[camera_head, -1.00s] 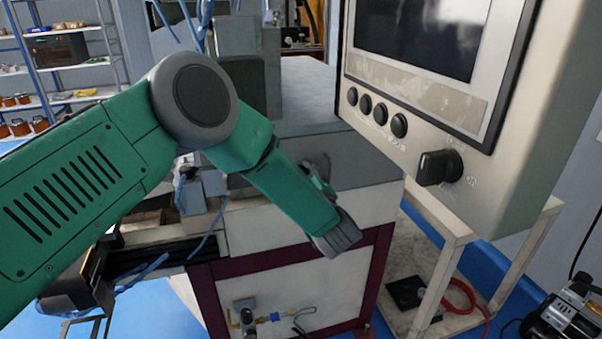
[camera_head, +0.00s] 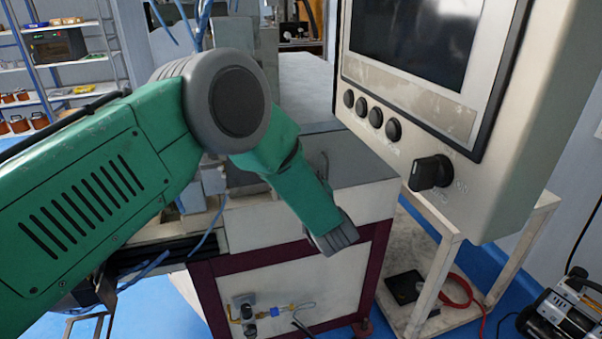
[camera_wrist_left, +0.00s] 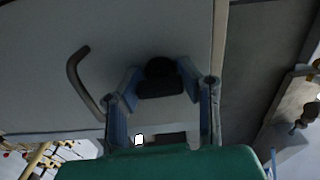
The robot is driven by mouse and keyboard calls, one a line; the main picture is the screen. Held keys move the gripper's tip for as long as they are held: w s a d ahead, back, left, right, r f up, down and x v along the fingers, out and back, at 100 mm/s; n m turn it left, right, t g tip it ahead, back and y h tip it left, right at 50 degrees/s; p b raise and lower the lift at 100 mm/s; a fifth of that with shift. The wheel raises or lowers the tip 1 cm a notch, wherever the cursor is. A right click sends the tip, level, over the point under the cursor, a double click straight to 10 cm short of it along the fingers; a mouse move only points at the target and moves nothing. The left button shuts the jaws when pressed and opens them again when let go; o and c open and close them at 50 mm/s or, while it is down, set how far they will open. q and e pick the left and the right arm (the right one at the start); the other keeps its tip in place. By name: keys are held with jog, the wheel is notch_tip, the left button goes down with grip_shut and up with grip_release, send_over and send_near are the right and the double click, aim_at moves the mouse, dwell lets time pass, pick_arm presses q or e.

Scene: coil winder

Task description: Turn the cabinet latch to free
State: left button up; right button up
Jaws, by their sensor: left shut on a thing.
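In the left wrist view, my left gripper (camera_wrist_left: 160,94) has its two blue-grey fingers on either side of a dark latch knob (camera_wrist_left: 160,72) and is shut on it. The knob stands on a plain grey cabinet panel (camera_wrist_left: 150,30). A curved bar handle (camera_wrist_left: 80,75) is on the same panel, to the left of the knob. In the head view my green left arm reaches across to the front of the machine; the fingers and the latch are hidden there. I cannot tell the latch's exact turn angle. My right gripper is not in view.
A control box with a screen (camera_head: 415,40), black buttons and a rotary switch (camera_head: 430,173) stands to the right of my arm. Below it is a pale stand (camera_head: 445,275). The machine's maroon-framed front (camera_head: 205,300) carries small fittings. Shelves (camera_head: 75,60) stand back left.

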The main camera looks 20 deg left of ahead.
pick_arm(q)
jog(key=shift+f+m, duration=0.3)
jog(key=shift+m, duration=0.1)
jog(key=o, duration=1.2)
jog(key=shift+o, duration=0.2)
jog(key=shift+w, duration=0.1)
jog(key=shift+r, duration=0.1)
jog(key=shift+d, duration=0.1)
jog(key=shift+s+d+r, duration=0.1)
jog(key=shift+s+d, duration=0.05)
jog(key=shift+s, duration=0.15)
jog(key=v, duration=1.1)
